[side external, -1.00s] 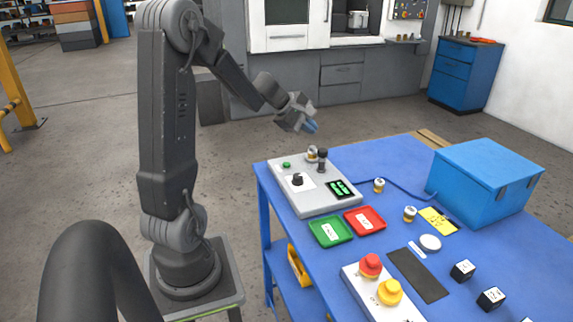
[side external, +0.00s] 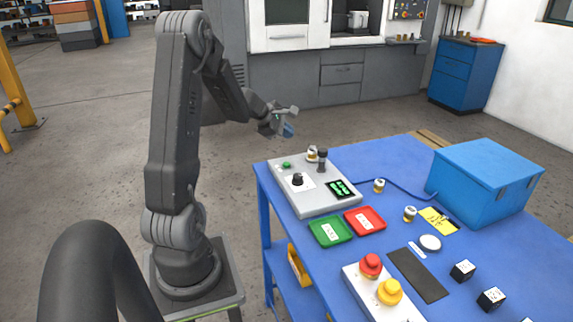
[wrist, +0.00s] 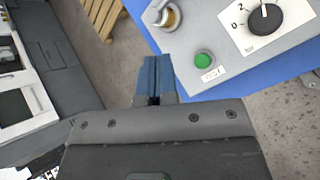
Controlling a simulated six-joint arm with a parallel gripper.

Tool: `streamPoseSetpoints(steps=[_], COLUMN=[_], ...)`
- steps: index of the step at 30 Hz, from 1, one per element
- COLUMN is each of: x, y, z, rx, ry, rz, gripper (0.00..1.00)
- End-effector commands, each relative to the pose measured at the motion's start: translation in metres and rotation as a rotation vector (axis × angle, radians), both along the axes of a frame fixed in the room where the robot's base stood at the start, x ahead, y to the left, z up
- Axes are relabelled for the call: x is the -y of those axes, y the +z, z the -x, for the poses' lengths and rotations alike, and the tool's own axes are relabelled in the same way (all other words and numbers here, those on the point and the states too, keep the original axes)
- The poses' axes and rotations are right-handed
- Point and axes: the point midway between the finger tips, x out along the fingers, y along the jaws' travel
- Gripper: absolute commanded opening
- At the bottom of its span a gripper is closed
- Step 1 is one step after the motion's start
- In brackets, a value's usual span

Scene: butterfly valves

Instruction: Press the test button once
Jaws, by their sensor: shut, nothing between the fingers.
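The green test button (side external: 287,165) sits at the back left corner of the grey test box (side external: 325,203) on the blue table. In the wrist view the button (wrist: 204,61) has a white label below it, and it lies to the right of the fingertips. My gripper (side external: 288,130) hangs above and just behind that corner of the box, apart from the button. In the wrist view its blue fingers (wrist: 153,78) are closed together with nothing between them.
A black dial (side external: 297,180), a brass-coloured valve (side external: 312,154) and a dark post (side external: 322,160) stand on the box. Green (side external: 330,232) and red (side external: 365,221) trays lie in front. A blue case (side external: 485,182) stands at the right.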

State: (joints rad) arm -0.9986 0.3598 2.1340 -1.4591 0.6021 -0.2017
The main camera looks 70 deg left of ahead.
Motion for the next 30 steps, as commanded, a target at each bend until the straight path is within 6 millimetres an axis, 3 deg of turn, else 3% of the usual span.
streamPoseSetpoints(steps=[15, 30], x=[0.001, 0.001], y=[-0.067, -0.078], z=[0.000, 0.000], rx=[-0.003, -0.002], ry=[-0.001, -0.001], rz=[0.003, 0.001], gripper=[0.00, 0.00])
